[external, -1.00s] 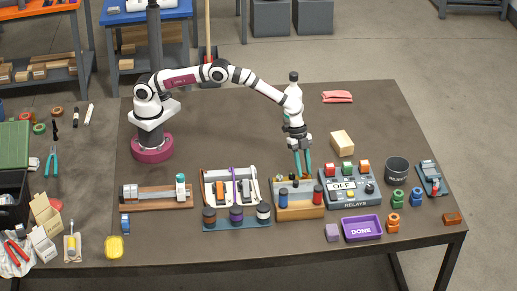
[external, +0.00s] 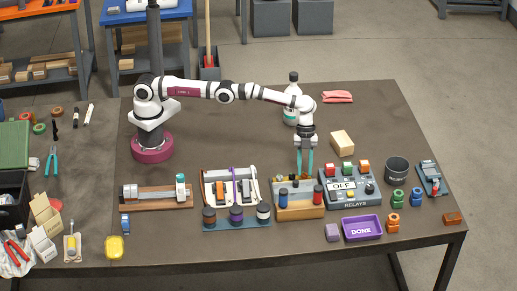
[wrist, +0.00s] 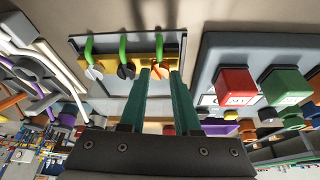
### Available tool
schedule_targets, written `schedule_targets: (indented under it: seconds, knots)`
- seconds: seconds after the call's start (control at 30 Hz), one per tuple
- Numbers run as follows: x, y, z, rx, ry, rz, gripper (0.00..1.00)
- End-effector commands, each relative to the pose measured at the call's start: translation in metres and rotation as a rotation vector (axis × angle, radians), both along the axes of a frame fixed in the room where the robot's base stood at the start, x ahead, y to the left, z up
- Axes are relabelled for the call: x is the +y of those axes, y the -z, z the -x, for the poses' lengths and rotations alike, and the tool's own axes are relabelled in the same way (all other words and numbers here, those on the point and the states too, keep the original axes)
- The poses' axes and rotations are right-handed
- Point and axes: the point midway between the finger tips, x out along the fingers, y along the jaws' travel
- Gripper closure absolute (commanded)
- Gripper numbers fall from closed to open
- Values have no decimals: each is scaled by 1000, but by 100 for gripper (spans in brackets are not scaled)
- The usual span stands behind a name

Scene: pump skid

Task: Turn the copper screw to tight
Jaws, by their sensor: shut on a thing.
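The copper screw (wrist: 157,71) sits on the yellow terminal block (wrist: 112,68), at the right end of a row, under a green wire in the wrist view. My gripper (wrist: 160,72) has its two teal fingers on either side of this screw and is shut on it. A black screw (wrist: 126,70) and a pale grey screw (wrist: 95,72) sit to its left on the same block. In the external view my gripper (external: 305,174) points down at the back of the wooden-based station (external: 299,213); the screw is too small to make out there. Its tightness cannot be told.
The relay box (external: 348,190) with coloured buttons stands close to the right of my gripper. A cable rack (external: 231,190) stands to the left. A white bottle (external: 291,105) and a wooden block (external: 342,142) stand behind. The table's back middle is clear.

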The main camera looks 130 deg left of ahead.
Motion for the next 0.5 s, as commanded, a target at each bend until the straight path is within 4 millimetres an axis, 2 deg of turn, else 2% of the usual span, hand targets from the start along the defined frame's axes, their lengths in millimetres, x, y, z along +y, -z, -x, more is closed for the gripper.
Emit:
schedule_targets:
  seconds: [0.37,0.4,0.5]
  knots:
    - [0,1,1,4,2,0,100]
    - [0,1,1,4,2,0,67]
    - [0,1,1,4,2,0,49]
